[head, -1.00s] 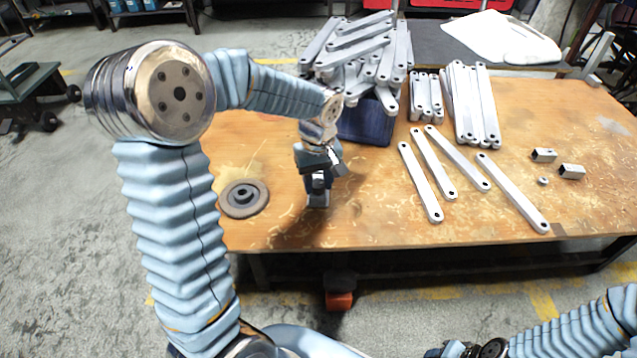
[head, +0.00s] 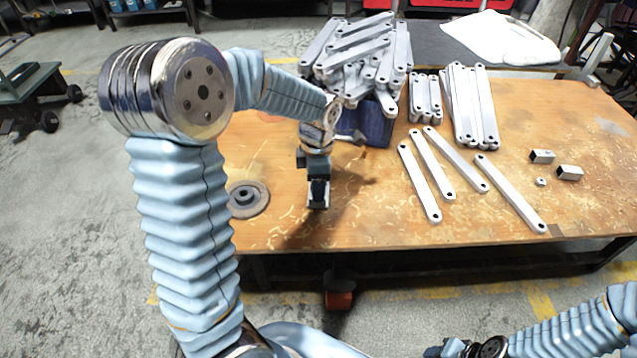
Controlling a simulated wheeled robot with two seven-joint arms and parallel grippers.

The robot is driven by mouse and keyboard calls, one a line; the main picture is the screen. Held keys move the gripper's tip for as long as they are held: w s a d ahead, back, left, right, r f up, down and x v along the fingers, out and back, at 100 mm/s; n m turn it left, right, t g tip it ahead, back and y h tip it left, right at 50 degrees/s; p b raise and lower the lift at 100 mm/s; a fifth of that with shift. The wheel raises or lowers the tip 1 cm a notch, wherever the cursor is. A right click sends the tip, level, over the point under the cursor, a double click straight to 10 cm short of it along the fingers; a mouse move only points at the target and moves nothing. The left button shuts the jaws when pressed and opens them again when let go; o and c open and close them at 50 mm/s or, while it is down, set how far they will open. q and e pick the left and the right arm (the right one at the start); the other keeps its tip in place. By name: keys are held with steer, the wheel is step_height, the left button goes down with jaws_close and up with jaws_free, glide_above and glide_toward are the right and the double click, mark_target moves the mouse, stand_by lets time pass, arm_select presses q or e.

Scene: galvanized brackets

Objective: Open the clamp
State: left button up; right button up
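My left gripper (head: 316,165) points down over the left-middle of the wooden table. Just under it, a small dark and grey upright piece (head: 318,196) stands near the front edge; it looks like the clamp, but where gripper ends and clamp begins is unclear. A short grey bar (head: 350,137) sticks out to the right beside my wrist; I cannot tell if it is the clamp's handle. The fingers are too small and overlapped to show whether they are open or shut. My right arm shows at the bottom right, with its gripper out of view.
A blue bin (head: 368,124) heaped with galvanized bars stands behind my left gripper. Several loose bars (head: 432,165), two small blocks (head: 569,173) and a nut lie to the right. A dark round disc (head: 248,199) lies left.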

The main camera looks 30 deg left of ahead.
arm_select(q)
steer(key=shift+o, duration=0.2)
stand_by(0.4)
steer(key=m, duration=0.4)
steer(key=shift+p, duration=0.3)
steer(key=m, duration=0.5)
steer(key=m+p, duration=0.1)
steer(key=m, duration=0.3)
steer(key=shift+m, duration=0.3)
steer(key=m, duration=0.4)
steer(key=shift+m, duration=0.3)
steer(key=shift+c, duration=0.4)
steer(key=c, duration=0.9)
